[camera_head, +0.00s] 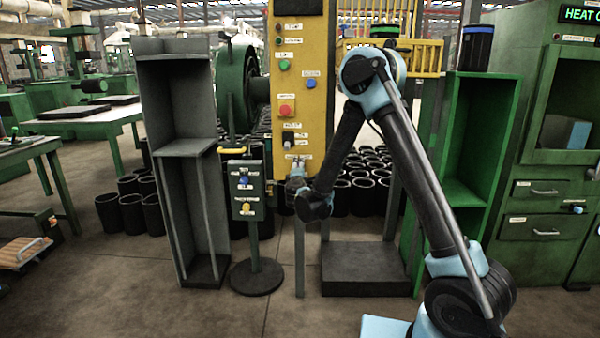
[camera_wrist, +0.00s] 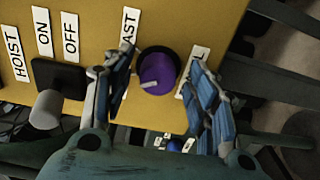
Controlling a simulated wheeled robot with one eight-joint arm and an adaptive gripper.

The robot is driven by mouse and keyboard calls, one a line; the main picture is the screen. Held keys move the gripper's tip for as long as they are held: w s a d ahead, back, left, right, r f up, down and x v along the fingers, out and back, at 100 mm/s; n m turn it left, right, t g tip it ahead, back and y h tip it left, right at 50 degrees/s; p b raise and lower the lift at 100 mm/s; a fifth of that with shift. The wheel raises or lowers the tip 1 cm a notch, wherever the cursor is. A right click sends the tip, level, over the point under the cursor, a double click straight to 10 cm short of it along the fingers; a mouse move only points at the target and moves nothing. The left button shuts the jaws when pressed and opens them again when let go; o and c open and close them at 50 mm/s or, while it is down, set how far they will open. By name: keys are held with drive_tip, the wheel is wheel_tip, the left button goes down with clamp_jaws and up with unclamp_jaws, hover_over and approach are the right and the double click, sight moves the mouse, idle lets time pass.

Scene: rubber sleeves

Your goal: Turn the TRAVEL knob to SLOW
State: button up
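The TRAVEL knob (camera_wrist: 157,70) is round and purple, with a pale pointer line, on the yellow panel (camera_wrist: 218,20). In the wrist view, my gripper (camera_wrist: 160,62) is open, with one blue-grey finger on each side of the knob. The fingers look apart from it; contact cannot be told for certain. A label ending in "AST" (camera_wrist: 130,24) is partly behind the left finger, and one ending in "L" (camera_wrist: 193,58) is partly behind the right. No SLOW label is readable. In the head view, my gripper (camera_head: 298,184) is at the panel's lower part and hides the knob.
The black HOIST switch (camera_wrist: 58,78) with a grey lever is close left of my left finger, beside ON and OFF labels. A red stop button (camera_head: 286,110) is higher on the panel. A small green pedestal box (camera_head: 246,190) stands left of my gripper.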

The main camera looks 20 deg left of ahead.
drive_tip(key=v, duration=1.2)
idle(0.3)
